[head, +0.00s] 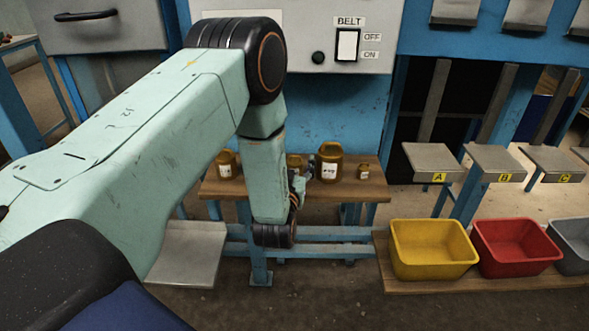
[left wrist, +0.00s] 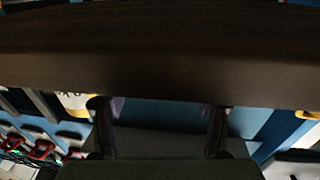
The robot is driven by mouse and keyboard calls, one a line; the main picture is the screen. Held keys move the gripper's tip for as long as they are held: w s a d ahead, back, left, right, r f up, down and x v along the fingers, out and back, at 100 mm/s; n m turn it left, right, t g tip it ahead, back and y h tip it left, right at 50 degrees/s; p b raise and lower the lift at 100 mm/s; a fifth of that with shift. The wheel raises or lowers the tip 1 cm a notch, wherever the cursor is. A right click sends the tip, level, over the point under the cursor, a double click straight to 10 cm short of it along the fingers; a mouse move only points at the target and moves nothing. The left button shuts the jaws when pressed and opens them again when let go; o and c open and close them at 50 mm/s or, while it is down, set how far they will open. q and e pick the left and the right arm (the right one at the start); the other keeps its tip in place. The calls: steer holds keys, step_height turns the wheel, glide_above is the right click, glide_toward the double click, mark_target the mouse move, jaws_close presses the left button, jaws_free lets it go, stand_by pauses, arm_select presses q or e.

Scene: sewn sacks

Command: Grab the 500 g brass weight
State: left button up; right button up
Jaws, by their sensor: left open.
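Several brass weights with white labels stand on a wooden shelf (head: 225,189) in the head view. The largest weight (head: 329,150) is right of my left gripper, a smaller one (head: 226,158) is at the left end, and another small one (head: 363,171) is at the right. A further weight (head: 294,160) is partly hidden behind my arm. The labels are too small to read, so I cannot tell which is 500 g. My left gripper (head: 303,182) is at the shelf, mostly hidden by its own wrist. In the left wrist view its fingers (left wrist: 160,128) are apart, with nothing seen between them.
A yellow bin (head: 432,268), a red bin (head: 515,268) and a grey bin (head: 574,244) stand on a low board at the right. Metal plates marked A (head: 432,158), B (head: 495,158) and C (head: 553,160) are above. A belt switch panel (head: 347,45) is behind the shelf.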

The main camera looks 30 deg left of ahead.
arm_select(q)
steer(key=shift+w+d+r, duration=0.1)
steer(key=shift+w+r, duration=0.05)
steer(key=shift+c, duration=1.3)
steer(key=c, duration=0.5)
jaws_close()
